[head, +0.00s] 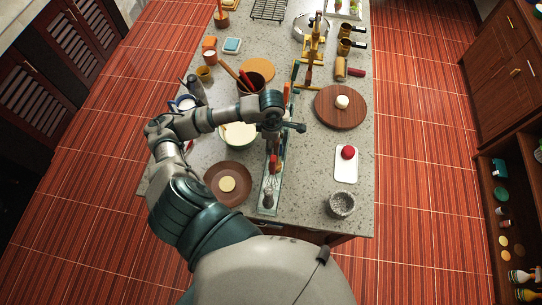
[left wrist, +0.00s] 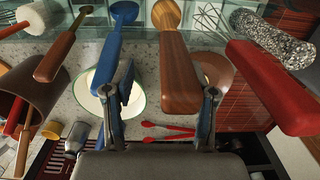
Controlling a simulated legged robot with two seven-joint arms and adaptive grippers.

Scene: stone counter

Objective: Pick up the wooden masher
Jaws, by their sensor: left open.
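A wooden utensil, which I take to be the wooden masher (left wrist: 178,75), hangs among other utensils in the left wrist view. It has a brown handle and a lighter rounded head at the top. My left gripper (left wrist: 168,82) is open, with one finger on each side of the handle. The handle looks to lie between the fingers, but I cannot tell whether they touch it. In the head view the left gripper (head: 296,127) is over the middle of the counter beside the utensil rack, and my arm hides part of the rack. My right gripper is not in view.
A blue utensil (left wrist: 108,55) hangs close on the left, and a red-handled whisk (left wrist: 270,85) on the right. On the counter (head: 305,200) stand a brown plate (head: 212,192), a round wooden board (head: 358,115), a white board (head: 346,173) and a stone mortar (head: 341,204).

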